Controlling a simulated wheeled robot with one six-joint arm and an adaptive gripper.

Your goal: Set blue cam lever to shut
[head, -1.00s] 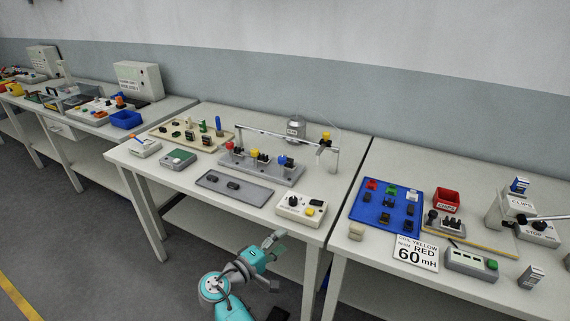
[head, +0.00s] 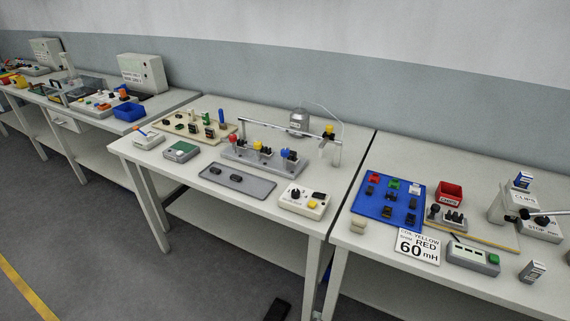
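A grey fixture (head: 250,163) stands on the middle bench under a raised metal bar (head: 290,131). It carries a row of small dark parts with red (head: 229,144), yellow (head: 257,145) and blue (head: 285,154) tops. The blue one is at the right end, and I take it for the blue cam lever. It is too small to tell whether it is open or shut. My gripper is out of view.
A dark grey tray (head: 255,188) and a white control box (head: 312,205) lie in front of the fixture. A tan board (head: 181,138) with parts is behind left. The right bench holds a blue mat (head: 374,207), a red bin (head: 448,191) and a sign (head: 417,246).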

